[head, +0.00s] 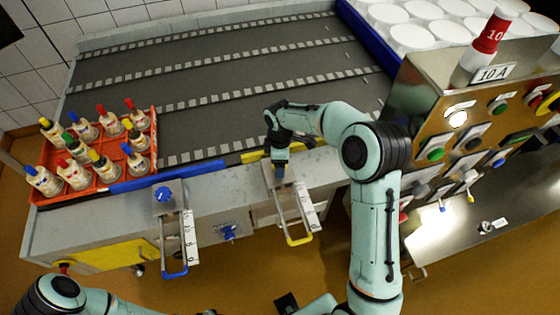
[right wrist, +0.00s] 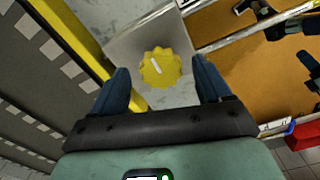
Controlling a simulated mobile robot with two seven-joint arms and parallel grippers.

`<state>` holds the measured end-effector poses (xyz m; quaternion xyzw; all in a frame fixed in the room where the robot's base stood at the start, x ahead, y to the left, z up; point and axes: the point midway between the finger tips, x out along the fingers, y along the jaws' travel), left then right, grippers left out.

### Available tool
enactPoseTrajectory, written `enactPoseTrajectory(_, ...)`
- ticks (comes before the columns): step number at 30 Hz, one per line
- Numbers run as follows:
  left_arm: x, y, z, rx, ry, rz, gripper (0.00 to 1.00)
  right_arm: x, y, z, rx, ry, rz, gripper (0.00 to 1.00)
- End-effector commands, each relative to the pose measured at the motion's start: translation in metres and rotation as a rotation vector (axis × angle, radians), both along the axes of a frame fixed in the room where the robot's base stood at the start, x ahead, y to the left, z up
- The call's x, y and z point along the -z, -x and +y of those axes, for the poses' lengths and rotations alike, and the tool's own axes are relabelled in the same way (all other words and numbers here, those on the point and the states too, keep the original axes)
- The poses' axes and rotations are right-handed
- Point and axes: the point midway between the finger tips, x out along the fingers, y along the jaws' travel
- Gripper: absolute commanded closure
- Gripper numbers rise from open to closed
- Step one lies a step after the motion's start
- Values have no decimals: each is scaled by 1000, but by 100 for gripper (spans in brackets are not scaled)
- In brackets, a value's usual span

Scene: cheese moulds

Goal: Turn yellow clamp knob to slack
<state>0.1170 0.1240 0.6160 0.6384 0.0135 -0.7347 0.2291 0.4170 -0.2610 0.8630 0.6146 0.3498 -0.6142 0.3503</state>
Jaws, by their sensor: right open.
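The yellow clamp knob (right wrist: 160,68) shows in the right wrist view as a scalloped disc with a white line slanting from upper left to lower right. It sits on a grey metal block (right wrist: 140,35). My right gripper (right wrist: 164,88) is open, one blue finger on either side below the knob, with nothing held between them; I cannot tell whether either finger touches it. In the head view my right gripper (head: 279,172) points down over the block with the yellow-ended slide (head: 299,240), and it hides the knob. My left gripper is out of view; only part of that arm shows at lower left.
A blue knob (head: 163,194) stands on the neighbouring clamp with a blue-ended slide (head: 175,274). Blue and yellow rails edge the grey conveyor (head: 215,75). An orange crate (head: 100,188) of bottles is at left, a control panel (head: 420,100) at right.

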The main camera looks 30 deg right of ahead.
Motion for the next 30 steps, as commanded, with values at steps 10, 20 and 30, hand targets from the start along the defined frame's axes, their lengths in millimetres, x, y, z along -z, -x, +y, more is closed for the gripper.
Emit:
enactPoseTrajectory(10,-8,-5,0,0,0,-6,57,-77,-1,0,0,-1,-9,23)
enactPoseTrajectory(20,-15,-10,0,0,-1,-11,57,-123,-1,0,-2,1,-5,23)
enactPoseTrajectory(30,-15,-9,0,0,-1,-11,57,-126,0,0,-2,0,-4,23)
